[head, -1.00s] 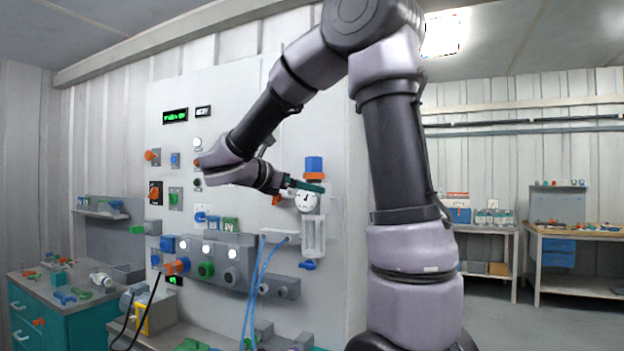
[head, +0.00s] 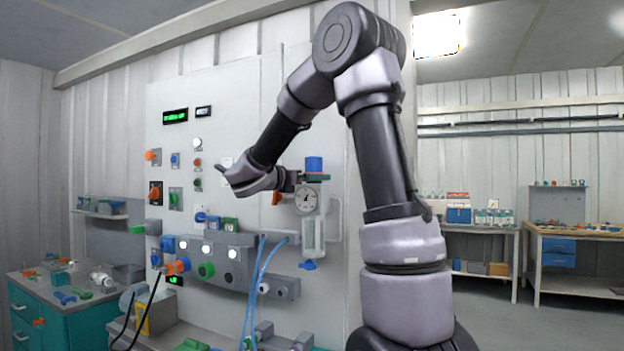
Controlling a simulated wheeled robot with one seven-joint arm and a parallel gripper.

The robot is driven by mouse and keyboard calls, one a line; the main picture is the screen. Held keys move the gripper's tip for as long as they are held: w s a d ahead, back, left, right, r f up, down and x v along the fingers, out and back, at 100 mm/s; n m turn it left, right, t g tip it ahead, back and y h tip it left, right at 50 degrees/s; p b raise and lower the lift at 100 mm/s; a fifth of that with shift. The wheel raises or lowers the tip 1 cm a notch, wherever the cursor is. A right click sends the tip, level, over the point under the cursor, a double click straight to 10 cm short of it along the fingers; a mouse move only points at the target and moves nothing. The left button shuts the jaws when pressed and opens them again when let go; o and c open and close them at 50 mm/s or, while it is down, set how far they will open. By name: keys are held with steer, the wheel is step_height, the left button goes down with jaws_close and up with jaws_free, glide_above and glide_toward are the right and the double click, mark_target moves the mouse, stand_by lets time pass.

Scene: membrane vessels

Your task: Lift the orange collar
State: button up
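Several orange parts show on the grey panel, and I cannot tell for certain which is the collar. An orange ring-like part (head: 172,268) sits on a blue fitting at the lower left of the panel. A small orange part (head: 276,198) shows just below my wrist, beside the round gauge. My gripper (head: 302,178) is at the panel's right side, close to the blue-topped gauge unit (head: 314,165). Its fingers are small and dark, and I cannot see whether they are open or hold anything.
The round gauge (head: 307,199) and a clear bowl (head: 313,236) hang below the blue top. Blue hoses (head: 254,290) run down from the panel. A teal cabinet (head: 72,322) with loose parts stands at left. Workbenches (head: 575,232) stand at the far right; the floor before them is clear.

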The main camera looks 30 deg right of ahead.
steer(key=shift+w+d, duration=0.1)
steer(key=shift+d, duration=0.15)
jaws_close()
steer(key=shift+r, duration=0.75)
jaws_free()
steer(key=shift+a, duration=0.1)
steer(key=v, duration=1)
steer(key=shift+s+a, duration=0.2)
steer(key=shift+a, duration=0.1)
